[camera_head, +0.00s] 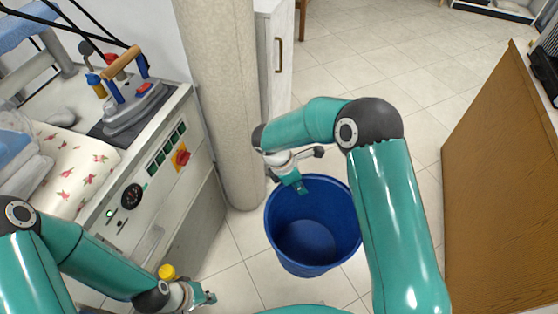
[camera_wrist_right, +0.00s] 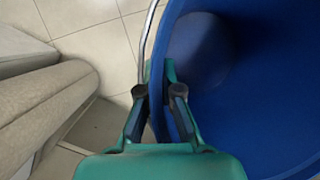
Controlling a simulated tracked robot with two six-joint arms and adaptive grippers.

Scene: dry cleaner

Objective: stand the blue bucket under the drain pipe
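The blue bucket (camera_head: 308,236) is upright, in the middle of the head view beside the beige pillar; I cannot tell whether its base touches the floor. Its wall (camera_wrist_right: 235,90) fills the right of the right wrist view. My right gripper (camera_head: 295,183) is at the bucket's far rim. In the wrist view its fingers (camera_wrist_right: 159,92) straddle the rim, one inside and one outside, and look closed on it. My left gripper (camera_head: 205,294) is empty and looks open, low beside the ironing unit. I cannot make out a drain pipe.
The ironing unit (camera_head: 160,200) stands at left with an iron (camera_head: 135,105) on top. A yellow object (camera_head: 167,271) is near my left gripper. The beige pillar (camera_head: 222,90) and white cabinet (camera_head: 274,60) stand behind the bucket. A brown panel (camera_head: 505,170) is at right. Tiled floor (camera_head: 400,75) is clear behind.

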